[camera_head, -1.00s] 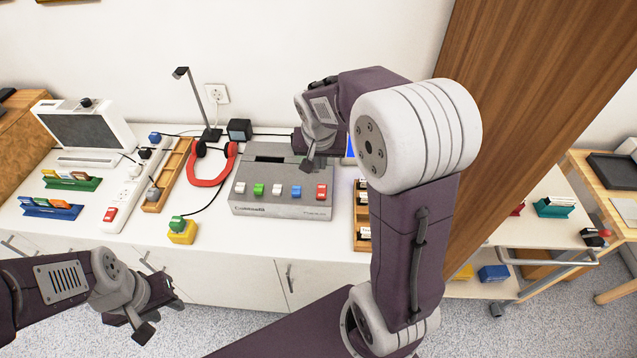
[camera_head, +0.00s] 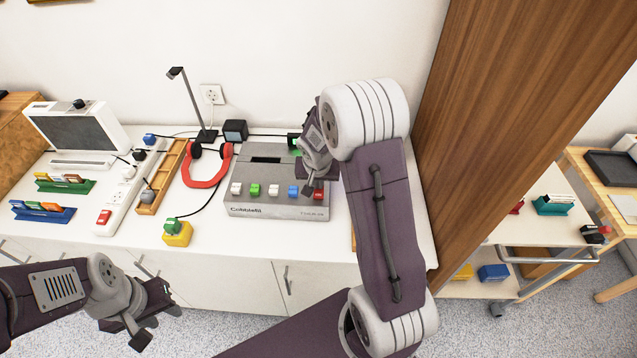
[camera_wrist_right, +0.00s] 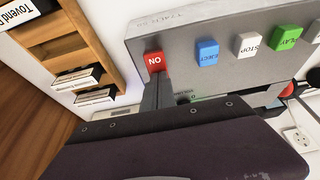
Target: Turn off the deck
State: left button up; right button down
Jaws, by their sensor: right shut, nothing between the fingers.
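The deck (camera_head: 240,209) is a grey box on the white counter. A row of coloured buttons runs along its front top. Its red button (camera_head: 318,194) is at the right end, next to a blue one (camera_head: 293,191). In the right wrist view the red button (camera_wrist_right: 155,63) bears letters that read "NO" in the picture. My right gripper (camera_wrist_right: 158,93) is shut and empty, its tip right beside the red button; contact cannot be told. In the head view this gripper (camera_head: 308,190) is over the deck's right end. My left gripper (camera_head: 158,325) hangs in front of the counter, away from the deck.
Red headphones (camera_head: 208,182), a yellow block with a green button (camera_head: 177,238) and a white power strip (camera_head: 117,200) stand left of the deck. A wooden rack (camera_wrist_right: 68,45) with labelled cards is beside the deck. A brown wooden panel (camera_head: 500,110) rises at the right.

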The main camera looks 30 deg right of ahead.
jog(key=shift+w+f+b, duration=0.1)
jog(key=shift+f+b, duration=0.1)
jog(key=shift+b, duration=0.2)
jog(key=shift+s+f, duration=0.15)
jog(key=shift+s, duration=0.05)
jog(key=shift+s+a+f+b, duration=0.1)
jog(key=shift+s+a+b, duration=0.15)
jog(key=shift+s+b, duration=0.2)
jog(key=shift+s+a, duration=0.15)
jog(key=shift+s, duration=0.05)
